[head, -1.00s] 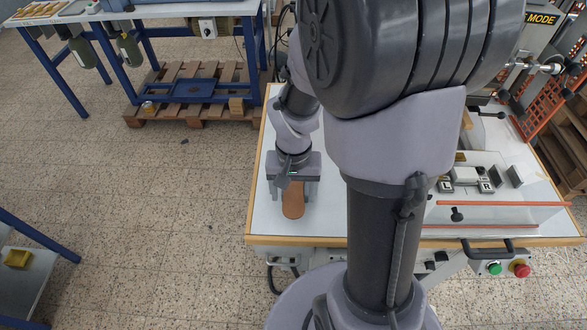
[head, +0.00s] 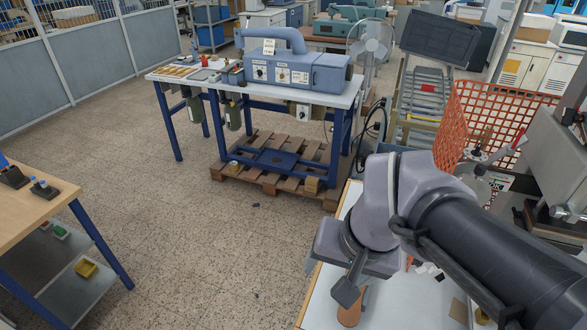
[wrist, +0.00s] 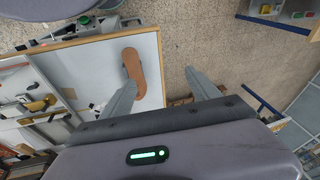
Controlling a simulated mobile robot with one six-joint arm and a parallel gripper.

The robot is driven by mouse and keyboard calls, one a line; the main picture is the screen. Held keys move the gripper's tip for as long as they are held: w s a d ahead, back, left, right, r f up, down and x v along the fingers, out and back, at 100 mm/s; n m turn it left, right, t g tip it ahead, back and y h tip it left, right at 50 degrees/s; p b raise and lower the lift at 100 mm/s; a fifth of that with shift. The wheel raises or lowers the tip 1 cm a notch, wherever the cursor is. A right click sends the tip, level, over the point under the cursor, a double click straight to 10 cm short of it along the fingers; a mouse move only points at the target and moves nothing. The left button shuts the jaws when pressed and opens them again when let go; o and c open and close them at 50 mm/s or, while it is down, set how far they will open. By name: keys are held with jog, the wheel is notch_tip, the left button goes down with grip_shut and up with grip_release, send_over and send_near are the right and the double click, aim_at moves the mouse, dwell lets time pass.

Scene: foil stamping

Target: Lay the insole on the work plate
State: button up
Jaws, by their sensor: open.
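The insole (head: 350,307) is a brown, shoe-sole-shaped piece near the bottom of the head view, partly hidden by my gripper. In the wrist view the insole (wrist: 134,72) lies flat on the white, wood-edged tabletop (wrist: 85,62), close to its edge. My gripper (wrist: 162,78) is open and empty, with its fingers spread. It is raised above the table and apart from the insole, which shows beyond and to the left of the left finger. I cannot pick out the work plate for certain in either view.
Machine parts (wrist: 30,108) stand on the table at the left of the wrist view. A grey press (head: 560,160) and an orange mesh guard (head: 490,115) are at the right of the head view. A blue machine (head: 295,72) on another table stands behind. Open floor lies left.

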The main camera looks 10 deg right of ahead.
jog(key=s+a+r+t, duration=0.2)
jog(key=s+a, duration=0.2)
jog(key=shift+r+n+y, duration=0.2)
jog(key=shift+n+y, duration=0.2)
jog(key=shift+o, duration=0.5)
jog(key=shift+s+a, duration=0.2)
jog(key=shift+a, duration=0.05)
jog(key=w+d+f+m+g+h+p, duration=0.1)
jog(key=w+d+f+g, duration=0.25)
jog(key=w+d, duration=0.2)
jog(key=w+d+f+m+g+h+p, duration=0.1)
jog(key=w+d+f+g+p, duration=0.1)
jog(key=w+d+f, duration=0.4)
jog(key=s+f+b, duration=0.1)
jog(key=f, duration=0.2)
jog(key=f+b, duration=0.1)
jog(key=f, duration=0.3)
jog(key=s+d+f+b, duration=0.1)
jog(key=f, duration=0.2)
jog(key=shift+s+f+b, duration=0.3)
jog(key=shift+f, duration=0.05)
jog(key=shift+f+b, duration=0.75)
jog(key=shift+f, duration=2.05)
jog(key=shift+f+b, duration=0.25)
jog(key=shift+b, duration=0.1)
jog(key=shift+c, duration=0.4)
